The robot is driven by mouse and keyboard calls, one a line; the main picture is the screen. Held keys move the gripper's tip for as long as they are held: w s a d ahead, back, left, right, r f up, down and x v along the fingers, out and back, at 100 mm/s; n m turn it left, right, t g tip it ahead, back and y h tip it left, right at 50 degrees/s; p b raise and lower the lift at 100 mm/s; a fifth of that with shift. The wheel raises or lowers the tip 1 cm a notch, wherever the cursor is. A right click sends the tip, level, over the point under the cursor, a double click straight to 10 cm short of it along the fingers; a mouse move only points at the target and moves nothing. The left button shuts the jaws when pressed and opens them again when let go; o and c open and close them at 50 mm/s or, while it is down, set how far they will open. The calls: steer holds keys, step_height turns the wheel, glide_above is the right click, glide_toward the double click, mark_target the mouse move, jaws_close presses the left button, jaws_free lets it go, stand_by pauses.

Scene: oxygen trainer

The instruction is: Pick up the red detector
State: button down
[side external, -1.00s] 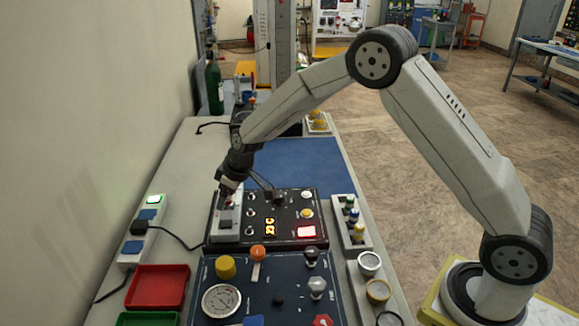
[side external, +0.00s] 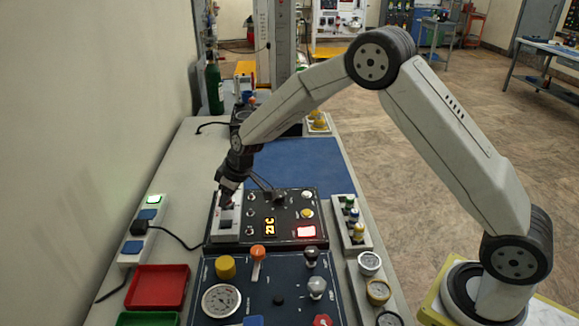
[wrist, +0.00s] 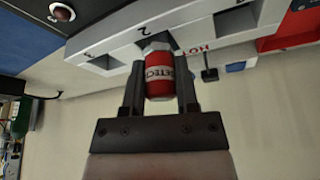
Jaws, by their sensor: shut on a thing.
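The red detector (wrist: 160,76) is a small red cylinder with white lettering and a pale end, seen in the wrist view. My gripper (wrist: 160,85) is shut on it, one dark finger on each side. Its pale end is at a dark opening by the number 2 on the white rack (wrist: 105,60); I cannot tell whether it is still seated or just clear. In the side view my gripper (side external: 226,200) is low over the white rack (side external: 226,228), and the detector is too small and covered to make out clearly.
A dark panel (side external: 282,208) with a lit display and switches adjoins the rack on the right. A red tray (side external: 158,288) and a power strip (side external: 142,230) lie to the left. A blue mat (side external: 305,160) behind is clear.

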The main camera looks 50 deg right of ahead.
steer(key=shift+r, duration=0.1)
steer(key=shift+r, duration=1.4)
steer(key=s+d+r, duration=0.1)
steer(key=s+r, duration=0.9)
steer(key=s, duration=0.4)
steer(key=shift+d, duration=0.2)
